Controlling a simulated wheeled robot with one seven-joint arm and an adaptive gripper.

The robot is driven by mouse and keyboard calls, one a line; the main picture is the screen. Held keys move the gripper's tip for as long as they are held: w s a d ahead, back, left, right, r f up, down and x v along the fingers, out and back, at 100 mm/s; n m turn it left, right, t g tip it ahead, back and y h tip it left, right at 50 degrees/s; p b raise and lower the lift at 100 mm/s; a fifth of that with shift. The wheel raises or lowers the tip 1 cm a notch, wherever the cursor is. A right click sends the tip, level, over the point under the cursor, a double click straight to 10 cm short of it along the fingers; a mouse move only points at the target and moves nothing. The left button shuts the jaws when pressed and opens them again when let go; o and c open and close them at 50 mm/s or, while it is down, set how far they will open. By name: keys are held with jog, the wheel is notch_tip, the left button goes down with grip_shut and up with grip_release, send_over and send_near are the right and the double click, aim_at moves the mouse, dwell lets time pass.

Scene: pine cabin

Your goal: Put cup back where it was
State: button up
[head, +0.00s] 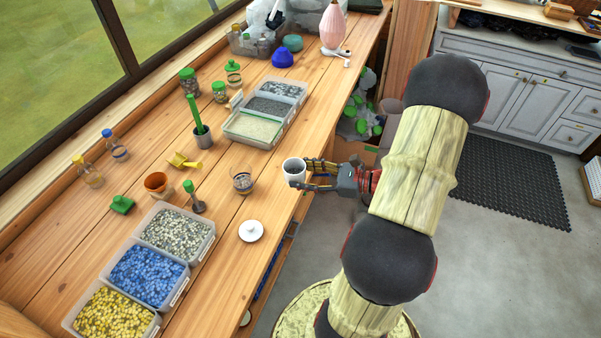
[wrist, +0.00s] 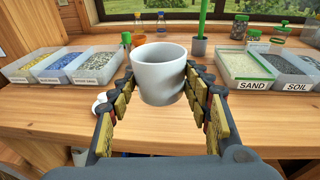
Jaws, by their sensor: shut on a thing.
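The cup (head: 294,172) is plain white to light grey and looks upright, with a dark inside in the head view. It is near the front edge of the wooden counter (head: 225,215). It also shows large in the middle of the wrist view (wrist: 160,76). My gripper (head: 306,173) reaches in from the right, its fingers shut on both sides of the cup. In the wrist view the fingers (wrist: 161,92) flank the cup. I cannot tell whether the cup's base touches the counter.
A glass jar (head: 242,181) and a white lid (head: 251,231) stand left of the cup. Trays of blue pebbles (head: 147,275) and other gravel are at front left; a sand tray (head: 250,130) is behind. An orange pot (head: 156,183) stands farther left.

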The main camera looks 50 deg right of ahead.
aim_at(295, 164)
jog(key=shift+f, duration=0.15)
jog(key=w+d+f+b, duration=0.1)
jog(key=w+d+f, duration=0.1)
jog(key=w+f, duration=0.1)
jog(key=w+d+f+b, duration=0.2)
jog(key=w+f, duration=0.1)
jog(key=w, duration=0.1)
jog(key=w+d+f+b, duration=0.1)
jog(key=w+d+f, duration=0.1)
jog(key=w, duration=0.2)
jog(key=shift+w+d+f+b, duration=0.15)
jog(key=shift+d+f+b, duration=0.05)
jog(key=shift+f+b, duration=0.2)
jog(key=shift+w+d+f, duration=0.15)
jog(key=shift+w+f, duration=0.1)
jog(key=shift+f, duration=0.2)
jog(key=shift+w+f+b, duration=0.1)
jog(key=shift+f+b, duration=0.85)
jog(key=shift+f, duration=0.6)
jog(key=shift+f, duration=0.1)
jog(key=o, duration=1.2)
